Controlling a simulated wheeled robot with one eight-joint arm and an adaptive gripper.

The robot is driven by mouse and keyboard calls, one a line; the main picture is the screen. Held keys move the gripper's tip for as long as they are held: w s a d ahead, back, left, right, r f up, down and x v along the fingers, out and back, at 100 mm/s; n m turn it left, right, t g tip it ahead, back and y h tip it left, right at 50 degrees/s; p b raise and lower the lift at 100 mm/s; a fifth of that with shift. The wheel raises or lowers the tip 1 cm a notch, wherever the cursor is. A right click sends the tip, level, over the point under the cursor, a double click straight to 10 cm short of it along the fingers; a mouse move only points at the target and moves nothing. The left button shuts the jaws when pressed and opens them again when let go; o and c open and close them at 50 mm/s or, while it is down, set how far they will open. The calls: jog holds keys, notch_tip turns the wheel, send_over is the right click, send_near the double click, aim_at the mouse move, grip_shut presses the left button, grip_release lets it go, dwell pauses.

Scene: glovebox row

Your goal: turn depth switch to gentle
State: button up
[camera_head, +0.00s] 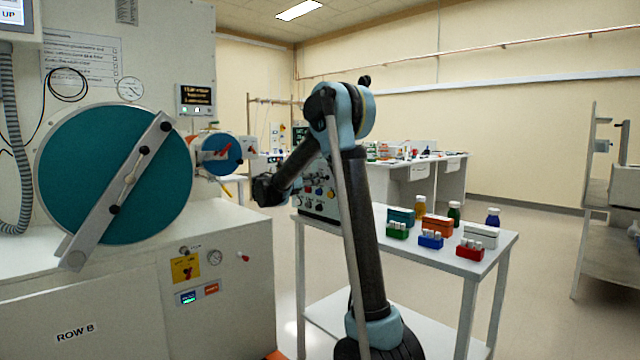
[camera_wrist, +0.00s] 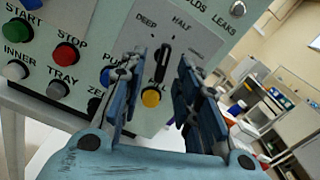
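The depth switch (camera_wrist: 161,62) is a black knob on a pale control panel (camera_wrist: 95,22) in the wrist view. The labels DEEP and HALF stand above it; a third label at its right is partly legible. Its handle points up in the picture, towards the space between DEEP and HALF; I cannot tell its exact setting. My gripper (camera_wrist: 160,92) is open, with one blue finger on each side of the switch in the picture. I see no contact, and the remaining gap is unclear.
A yellow button (camera_wrist: 151,98) lies just below the switch, close to the fingers. Red STOP (camera_wrist: 66,54) and green START (camera_wrist: 17,30) buttons are further left. A white table (camera_head: 498,240) with bottles and small racks stands right of my arm. A glovebox (camera_head: 130,285) stands left.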

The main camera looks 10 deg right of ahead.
jog(key=shift+x, duration=1.15)
jog(key=shift+c, duration=0.6)
grip_shut()
jog(key=shift+a+m, duration=0.15)
jog(key=shift+m, duration=3.35)
